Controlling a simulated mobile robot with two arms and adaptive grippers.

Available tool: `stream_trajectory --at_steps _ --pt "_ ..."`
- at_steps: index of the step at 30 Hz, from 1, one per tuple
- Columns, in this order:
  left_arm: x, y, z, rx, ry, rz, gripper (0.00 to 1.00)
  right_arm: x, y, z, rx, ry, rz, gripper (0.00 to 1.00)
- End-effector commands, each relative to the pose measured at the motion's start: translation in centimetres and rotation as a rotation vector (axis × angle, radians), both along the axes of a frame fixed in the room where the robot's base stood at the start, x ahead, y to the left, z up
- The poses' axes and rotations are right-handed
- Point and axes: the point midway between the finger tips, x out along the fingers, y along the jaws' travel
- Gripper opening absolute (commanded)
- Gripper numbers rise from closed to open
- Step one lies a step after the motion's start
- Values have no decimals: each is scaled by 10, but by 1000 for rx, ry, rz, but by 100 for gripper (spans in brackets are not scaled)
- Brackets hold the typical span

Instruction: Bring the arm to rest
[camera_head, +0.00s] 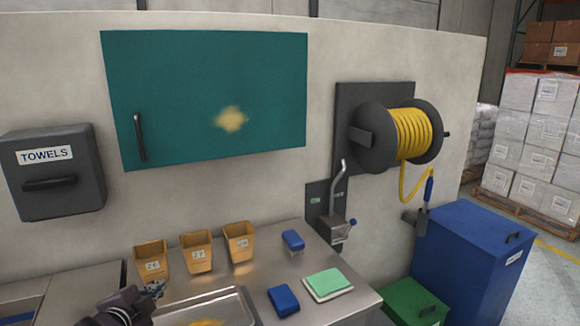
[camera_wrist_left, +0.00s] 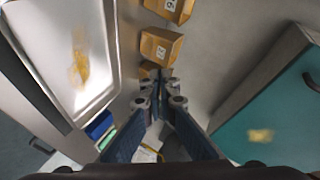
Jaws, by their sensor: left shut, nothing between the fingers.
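My left gripper (camera_head: 154,290) comes in at the lower left of the head view, over the steel counter near the tray. In the left wrist view its fingers (camera_wrist_left: 161,86) are together and hold nothing. My right gripper is in neither view.
Yellow numbered bins (camera_head: 197,253) stand along the wall behind my left gripper. A metal tray (camera_head: 250,300) with a yellow smear lies on the counter (camera_head: 318,262). Blue blocks (camera_head: 284,301) and a green-topped pad (camera_head: 327,284) lie right. A teal cabinet (camera_head: 270,85) hangs above.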

Motion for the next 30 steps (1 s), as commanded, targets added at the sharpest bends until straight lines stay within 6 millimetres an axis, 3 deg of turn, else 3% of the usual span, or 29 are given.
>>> stream_trajectory --at_steps 1,3,9,12,18,24,30 --pt "-24 -20 -33 -73 67 18 0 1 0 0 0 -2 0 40" --pt "-58 -39 -70 -167 156 63 0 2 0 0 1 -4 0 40" --pt "-170 -83 -149 -418 405 253 0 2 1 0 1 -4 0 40" --pt "-220 -95 -171 -509 506 357 0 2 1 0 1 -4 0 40" --pt "-299 -109 -193 -634 655 540 0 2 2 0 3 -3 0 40" --pt "-365 -117 -201 -720 770 715 0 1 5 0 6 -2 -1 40" --pt "-356 -119 -250 -710 788 725 0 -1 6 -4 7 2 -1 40"
